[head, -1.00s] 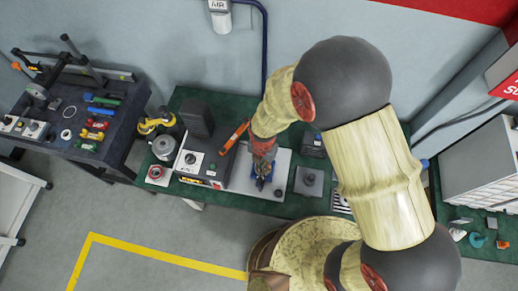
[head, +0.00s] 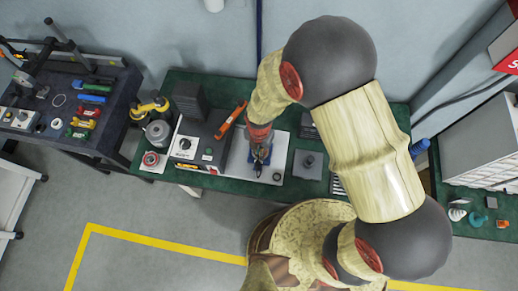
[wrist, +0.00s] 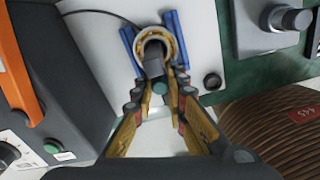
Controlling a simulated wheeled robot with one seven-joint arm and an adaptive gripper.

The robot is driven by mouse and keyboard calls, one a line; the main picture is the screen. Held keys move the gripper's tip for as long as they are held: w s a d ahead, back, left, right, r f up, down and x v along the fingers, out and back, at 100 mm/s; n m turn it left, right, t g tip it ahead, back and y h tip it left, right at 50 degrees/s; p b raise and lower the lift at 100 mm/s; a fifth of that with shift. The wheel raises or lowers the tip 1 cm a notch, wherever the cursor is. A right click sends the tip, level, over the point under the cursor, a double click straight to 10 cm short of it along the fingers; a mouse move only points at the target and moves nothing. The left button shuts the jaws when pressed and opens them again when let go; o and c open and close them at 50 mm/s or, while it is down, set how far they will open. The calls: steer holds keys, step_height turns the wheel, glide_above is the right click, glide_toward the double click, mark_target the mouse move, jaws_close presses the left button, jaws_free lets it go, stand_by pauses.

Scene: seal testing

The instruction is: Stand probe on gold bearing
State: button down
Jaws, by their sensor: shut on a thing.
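The gold bearing (wrist: 168,36) is a ring lying between two blue blocks (wrist: 174,35) on a white plate. My gripper (wrist: 159,98) is shut on the probe (wrist: 155,66), a dark grey piece with a teal end between the fingertips. The probe's far end overlaps the near part of the bearing's opening in the wrist view; I cannot tell if they touch. In the head view my gripper (head: 260,152) is over the white plate (head: 240,172) and hides most of the bearing and probe.
A grey control box with an orange tool (head: 231,117) on top stands left of the plate. A small dark ring (wrist: 211,81) lies on the plate's right side. A grey block with a round knob (head: 308,162) is further right. Green bench (head: 222,182) shows along the front.

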steer(key=shift+f+b, duration=0.6)
steer(key=shift+f, duration=0.2)
stand_by(0.4)
steer(key=c, duration=1.7)
jaws_free()
steer(key=shift+r, duration=0.1)
steer(key=shift+r+p, duration=2.4)
steer(key=shift+r, duration=1.1)
